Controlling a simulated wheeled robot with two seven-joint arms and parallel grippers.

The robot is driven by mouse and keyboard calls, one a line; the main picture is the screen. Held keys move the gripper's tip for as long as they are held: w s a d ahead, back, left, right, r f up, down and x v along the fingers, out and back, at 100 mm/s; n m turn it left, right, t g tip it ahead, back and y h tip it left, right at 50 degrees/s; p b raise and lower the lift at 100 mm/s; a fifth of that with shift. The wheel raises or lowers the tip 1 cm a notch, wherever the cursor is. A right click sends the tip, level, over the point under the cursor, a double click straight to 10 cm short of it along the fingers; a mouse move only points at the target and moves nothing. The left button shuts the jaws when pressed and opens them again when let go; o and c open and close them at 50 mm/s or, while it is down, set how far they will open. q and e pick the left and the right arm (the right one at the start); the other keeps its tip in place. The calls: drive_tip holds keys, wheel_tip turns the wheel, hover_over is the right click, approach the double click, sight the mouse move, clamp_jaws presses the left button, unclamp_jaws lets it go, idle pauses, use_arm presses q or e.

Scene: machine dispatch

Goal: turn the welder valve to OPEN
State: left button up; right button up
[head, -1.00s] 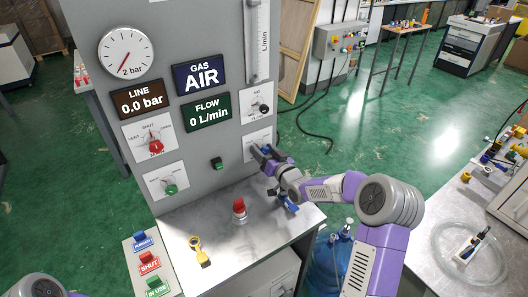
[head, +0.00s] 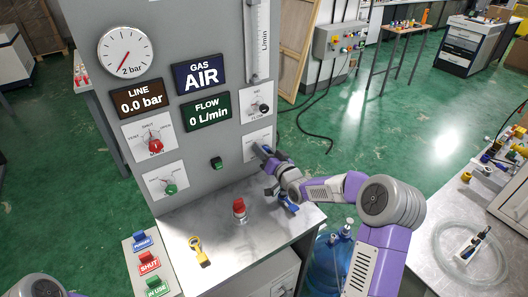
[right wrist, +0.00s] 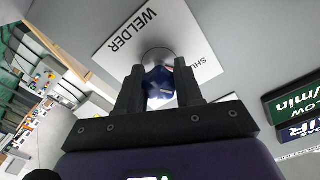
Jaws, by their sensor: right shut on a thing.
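The welder valve is a blue knob (right wrist: 159,82) on a white plate (right wrist: 120,42) marked WELDER and SHUT in the right wrist view. My right gripper (right wrist: 160,88) is shut on this knob, one dark finger on each side. In the head view my right gripper (head: 268,160) is at the lower right of the grey panel (head: 205,160), in front of the welder plate (head: 257,139). The gripper hides the knob's pointer and part of the plate, so I cannot tell the exact setting. My left gripper is not in view.
A red knob (head: 155,146), a green knob (head: 170,188) and a black knob (head: 263,109) are on the same panel. The gauge (head: 126,50) and displays are above. A red-topped piece (head: 239,206) and a yellow tag (head: 200,250) are on the ledge below.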

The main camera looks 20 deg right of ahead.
drive_tip(key=m, duration=0.3)
drive_tip(key=shift+m, duration=0.3)
drive_tip(key=m, duration=0.3)
drive_tip(key=shift+m, duration=0.3)
drive_tip(key=m+p, duration=0.1)
drive_tip(key=m, duration=0.3)
drive_tip(key=shift+m+p, duration=0.75)
drive_tip(key=shift+m, duration=1.55)
drive_tip(key=o, duration=1)
drive_tip(key=shift+o, duration=0.2)
drive_tip(key=shift+s, duration=0.1)
drive_tip(key=s+d, duration=0.1)
drive_tip(key=s, duration=0.6)
drive_tip(key=shift+s+p, duration=0.15)
drive_tip(key=shift+p, duration=0.3)
